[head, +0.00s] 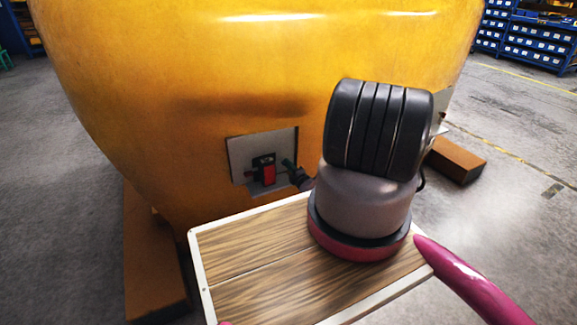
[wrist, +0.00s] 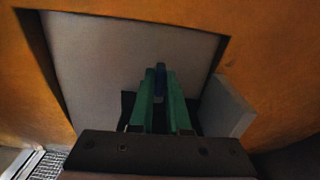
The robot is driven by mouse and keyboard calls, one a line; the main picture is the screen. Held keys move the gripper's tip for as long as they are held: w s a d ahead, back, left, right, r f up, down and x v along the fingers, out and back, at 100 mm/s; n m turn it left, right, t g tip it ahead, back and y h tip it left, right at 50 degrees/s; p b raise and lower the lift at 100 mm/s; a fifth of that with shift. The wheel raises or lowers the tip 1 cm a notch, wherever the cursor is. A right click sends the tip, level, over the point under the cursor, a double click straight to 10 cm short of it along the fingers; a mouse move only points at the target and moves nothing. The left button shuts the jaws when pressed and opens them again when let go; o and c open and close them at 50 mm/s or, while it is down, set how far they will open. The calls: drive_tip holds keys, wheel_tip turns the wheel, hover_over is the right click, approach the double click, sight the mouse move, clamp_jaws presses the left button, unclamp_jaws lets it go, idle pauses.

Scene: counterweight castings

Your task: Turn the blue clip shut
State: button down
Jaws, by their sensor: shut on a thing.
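The blue clip (wrist: 160,69) shows in the wrist view as a small upright piece between the tips of my gripper's green fingers, in front of a grey plate (wrist: 115,65). My gripper (wrist: 160,100) is shut on it. In the head view my gripper (head: 289,165) reaches in from the right to the recessed plate (head: 243,152) in the yellow casting. I cannot make out the blue clip there. Most of the clip is hidden by the fingers, and its angle is hard to tell.
A red block (head: 269,175) on a dark mount sits on the plate, left of my gripper. The large yellow casting (head: 200,90) rests on rusty brown blocks (head: 152,265). Blue shelving (head: 540,42) stands far back right. Grey floor is open at both sides.

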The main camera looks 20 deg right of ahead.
drive_tip(key=shift+m, duration=0.4)
drive_tip(key=c, duration=0.9)
unclamp_jaws()
drive_tip(key=s, duration=1.1)
drive_tip(key=shift+d, duration=0.2)
